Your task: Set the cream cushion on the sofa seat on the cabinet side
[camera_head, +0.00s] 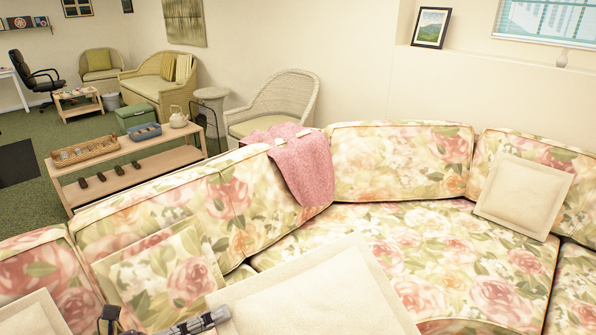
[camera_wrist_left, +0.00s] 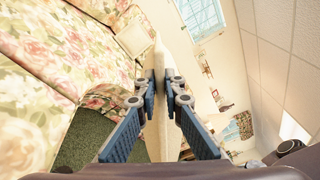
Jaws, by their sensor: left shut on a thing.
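A large cream cushion (camera_head: 325,300) is at the bottom middle of the head view, in front of the floral sofa seat (camera_head: 420,245). My left gripper (camera_head: 212,319) is at its left edge and is shut on it. In the left wrist view the two blue fingers (camera_wrist_left: 161,92) pinch the cushion (camera_wrist_left: 160,62), seen edge-on between them. The cushion hides part of the seat, and its lower part is cut off by the frame. My right gripper is not in view.
Another cream cushion (camera_head: 525,195) leans on the right backrest. A floral cushion (camera_head: 162,275) and a further cream cushion (camera_head: 35,315) are at the left. A pink throw (camera_head: 303,168) hangs over the backrest. The middle seat is clear.

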